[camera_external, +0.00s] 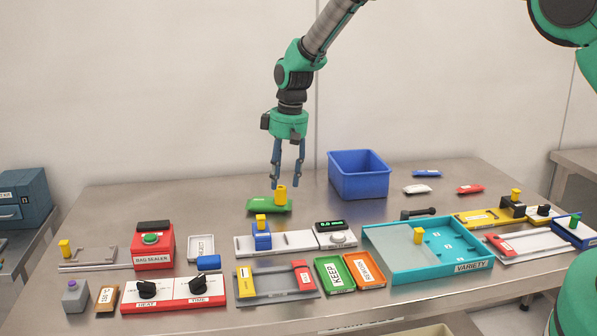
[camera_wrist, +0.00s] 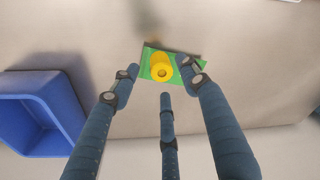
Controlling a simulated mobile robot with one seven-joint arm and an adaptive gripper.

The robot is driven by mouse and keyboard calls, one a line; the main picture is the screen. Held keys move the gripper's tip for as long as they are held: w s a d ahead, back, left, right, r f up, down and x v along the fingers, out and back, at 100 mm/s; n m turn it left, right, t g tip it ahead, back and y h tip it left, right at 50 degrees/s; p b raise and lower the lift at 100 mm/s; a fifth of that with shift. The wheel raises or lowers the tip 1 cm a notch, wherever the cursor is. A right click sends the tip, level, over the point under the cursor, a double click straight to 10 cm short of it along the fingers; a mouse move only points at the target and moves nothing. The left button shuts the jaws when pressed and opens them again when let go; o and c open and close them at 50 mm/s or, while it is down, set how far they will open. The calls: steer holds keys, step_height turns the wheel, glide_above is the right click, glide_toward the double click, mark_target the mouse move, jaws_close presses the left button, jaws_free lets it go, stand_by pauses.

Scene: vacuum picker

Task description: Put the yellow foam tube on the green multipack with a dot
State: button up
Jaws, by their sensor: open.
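The yellow foam tube (camera_external: 281,195) stands upright on the green multipack (camera_external: 262,206), which lies on the steel table behind the front devices. In the wrist view the tube (camera_wrist: 162,68) shows its round end with a hole, on the green pack (camera_wrist: 147,60). A dot on the pack cannot be made out. My gripper (camera_external: 287,186) is open, pointing down just above the tube. In the wrist view its fingers (camera_wrist: 160,84) are spread around the near side of the tube, apart from it.
A blue bin (camera_external: 359,185) stands right of the gripper. White (camera_external: 417,189), red (camera_external: 470,189) and blue (camera_external: 427,173) packs lie at the back right. A teal VARIETY tray (camera_external: 400,281), a red bag sealer (camera_external: 153,250) and several devices fill the front. The table left of the multipack is clear.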

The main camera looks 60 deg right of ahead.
step_height(320, 180, up, 8)
steer(key=s, duration=0.1)
steer(key=shift+f, duration=0.15)
stand_by(0.7)
steer(key=s+a+r+t, duration=0.1)
steer(key=s+a+r, duration=0.55)
steer(key=r, duration=0.35)
steer(key=s+a+r, duration=0.6)
steer(key=s+r, duration=0.1)
steer(key=r, duration=0.4)
steer(key=s+a+r+t, duration=0.1)
steer(key=s+a+r, duration=0.5)
steer(key=r, duration=0.4)
steer(key=s+a+r+t, duration=0.1)
steer(key=s+a+r, duration=0.25)
steer(key=s, duration=0.55)
steer(key=s+a+r, duration=0.3)
steer(key=s+a, duration=0.1)
steer(key=s, duration=0.5)
steer(key=s+a+f, duration=0.1)
steer(key=s, duration=0.6)
steer(key=s+a+f+t, duration=0.1)
steer(key=s+a, duration=0.1)
steer(key=s, duration=0.6)
steer(key=shift+s+a+f, duration=0.15)
steer(key=shift+a+f, duration=0.1)
steer(key=shift+f, duration=0.1)
